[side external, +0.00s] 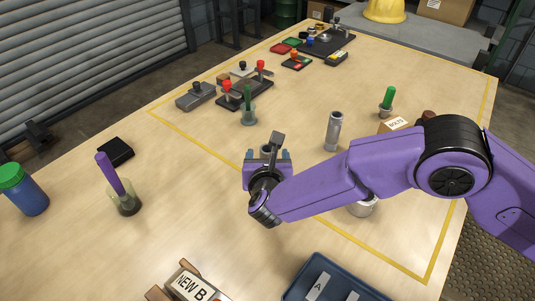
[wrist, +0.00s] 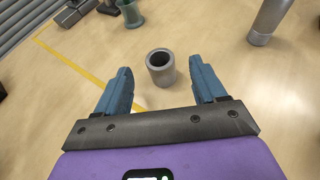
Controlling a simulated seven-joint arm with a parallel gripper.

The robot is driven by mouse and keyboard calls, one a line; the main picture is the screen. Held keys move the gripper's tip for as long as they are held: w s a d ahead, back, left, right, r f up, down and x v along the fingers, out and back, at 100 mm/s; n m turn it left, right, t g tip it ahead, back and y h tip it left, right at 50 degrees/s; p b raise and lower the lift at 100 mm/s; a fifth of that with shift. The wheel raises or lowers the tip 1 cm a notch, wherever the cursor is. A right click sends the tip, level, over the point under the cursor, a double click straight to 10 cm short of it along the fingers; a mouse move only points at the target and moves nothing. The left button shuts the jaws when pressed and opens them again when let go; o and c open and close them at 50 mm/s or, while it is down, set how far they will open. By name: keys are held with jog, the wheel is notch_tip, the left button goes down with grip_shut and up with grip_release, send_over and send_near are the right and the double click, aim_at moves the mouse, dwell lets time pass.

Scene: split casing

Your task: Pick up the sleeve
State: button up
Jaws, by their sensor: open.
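The sleeve looks to be a short grey hollow cylinder (wrist: 161,69). It stands upright on the wooden table, its open end up, in the upper middle of the wrist view. My gripper (wrist: 160,70) is open, with one teal finger on each side of the picture and the sleeve showing in the gap between them. The fingers look apart from it. In the side view my gripper (side external: 267,156) points down over the table, and the sleeve is mostly hidden behind it.
A taller grey cylinder (side external: 333,131) stands to the right. A teal cup (side external: 248,116) stands behind my gripper, near red-knobbed fixtures (side external: 240,97). A cup with a purple rod (side external: 110,172) stands left. A blue tray (side external: 325,280) lies in front. Table around the sleeve is clear.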

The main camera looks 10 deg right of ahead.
aim_at(267, 148)
jog(key=shift+x, duration=2.6)
jog(key=shift+s, duration=0.1)
jog(key=c, duration=1.2)
